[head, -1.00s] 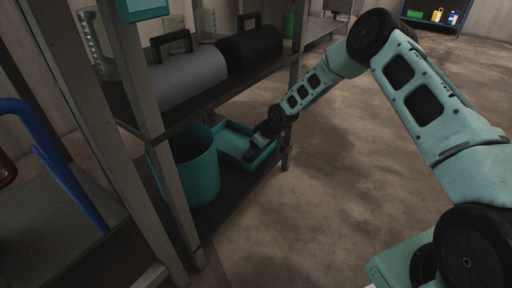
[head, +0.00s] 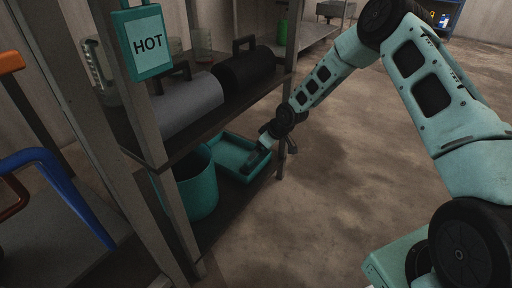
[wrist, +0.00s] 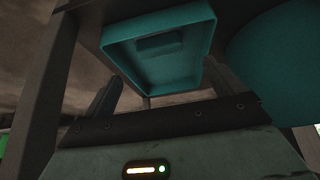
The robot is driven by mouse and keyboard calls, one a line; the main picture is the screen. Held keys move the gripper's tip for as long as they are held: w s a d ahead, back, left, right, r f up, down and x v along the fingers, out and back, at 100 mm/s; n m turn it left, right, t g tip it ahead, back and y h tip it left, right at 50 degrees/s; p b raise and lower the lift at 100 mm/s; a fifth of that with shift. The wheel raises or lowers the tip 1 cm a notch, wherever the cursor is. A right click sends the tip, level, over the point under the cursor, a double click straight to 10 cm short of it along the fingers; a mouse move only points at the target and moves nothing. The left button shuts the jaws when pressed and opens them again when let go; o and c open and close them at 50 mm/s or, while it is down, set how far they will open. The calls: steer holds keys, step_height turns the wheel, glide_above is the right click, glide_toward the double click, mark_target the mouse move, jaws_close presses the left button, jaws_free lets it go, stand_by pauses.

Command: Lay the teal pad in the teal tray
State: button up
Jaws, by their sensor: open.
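The teal tray (head: 228,146) is a shallow open box on the lower shelf, beside a teal bin. It also shows in the wrist view (wrist: 205,40), seen at a tilt. A small teal block, which looks like the pad (wrist: 160,45), lies inside the tray in the wrist view, against its floor. In the head view I cannot make the pad out; my gripper covers part of the tray. My gripper (head: 260,157) is at the tray's right side. In the wrist view its two fingers (wrist: 165,88) are spread apart with nothing between them.
The teal bin (head: 198,188) stands left of the tray. The upper shelf above holds grey (head: 190,103) and black (head: 245,70) handled cylinders. A shelf post (head: 284,130) stands close to my gripper. The floor at right is open.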

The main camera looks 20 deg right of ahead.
steer(key=shift+p+v, duration=0.5)
steer(key=shift+v, duration=0.95)
steer(key=s+d+r+m+g+h, duration=0.15)
steer(key=s+r+m, duration=0.25)
steer(key=s+r, duration=0.85)
steer(key=s+d+r+m+g+h, duration=0.1)
steer(key=s+d+r+m+h, duration=0.15)
steer(key=s+r, duration=1)
steer(key=s+a+r+n+g+y+p, duration=0.1)
steer(key=s+a+r+n+p, duration=0.4)
steer(key=s+a, duration=0.4)
steer(key=s+a+r+n+g+p, duration=0.1)
steer(key=s+a+r+n+p, duration=0.1)
steer(key=s+a+r+p, duration=0.55)
step_height(320, 180, up, 35)
steer(key=a+p, duration=0.1)
steer(key=p, duration=3.5)
steer(key=shift+s+a, duration=0.2)
steer(key=shift+a, duration=0.2)
